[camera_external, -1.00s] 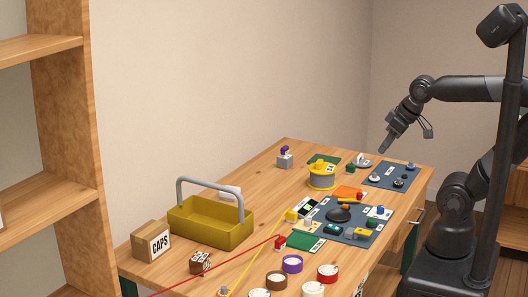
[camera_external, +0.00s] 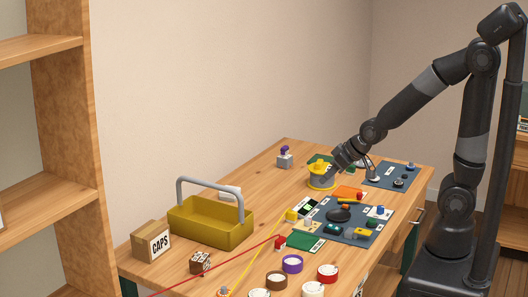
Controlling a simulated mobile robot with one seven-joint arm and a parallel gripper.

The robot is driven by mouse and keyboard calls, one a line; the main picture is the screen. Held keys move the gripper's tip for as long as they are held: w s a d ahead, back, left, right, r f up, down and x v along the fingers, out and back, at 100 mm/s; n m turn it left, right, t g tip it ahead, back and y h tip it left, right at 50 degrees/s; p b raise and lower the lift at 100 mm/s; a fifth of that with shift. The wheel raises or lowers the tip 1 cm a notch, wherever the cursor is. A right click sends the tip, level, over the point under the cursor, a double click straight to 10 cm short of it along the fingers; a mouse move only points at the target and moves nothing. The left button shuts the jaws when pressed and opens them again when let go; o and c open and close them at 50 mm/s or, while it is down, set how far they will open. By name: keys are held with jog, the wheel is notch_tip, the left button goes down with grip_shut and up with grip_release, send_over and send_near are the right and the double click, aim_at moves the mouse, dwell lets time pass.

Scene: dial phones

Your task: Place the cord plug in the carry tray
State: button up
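The carry tray (camera_external: 212,230) is a yellow open box with a grey arched handle, standing on the left half of the wooden table. Its visible inside looks empty. I cannot tell for sure which small piece is the cord plug. My gripper (camera_external: 335,171) points down and left at the far part of the table, beside a grey and yellow spool (camera_external: 321,178). Its fingers are too small and overlapped to show whether they touch anything or are open.
A CAPS box (camera_external: 152,243) stands left of the tray. Dark mats (camera_external: 352,236) with small parts lie right of centre. Bare wood lies between the tray and the spool.

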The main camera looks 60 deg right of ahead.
jog(key=t+h, duration=0.1)
send_near(293, 212)
jog(key=shift+s+f, duration=0.2)
jog(key=shift+f, duration=0.15)
jog(key=x, duration=0.5)
jog(key=shift+w, duration=0.1)
jog(key=shift+w+r+x, duration=0.15)
jog(key=shift+x, duration=1.2)
jog(key=shift+w+r+x, duration=0.1)
jog(key=shift+w+x, duration=0.05)
jog(key=shift+x, duration=1.25)
jog(key=shift+c, duration=0.6)
grip_shut()
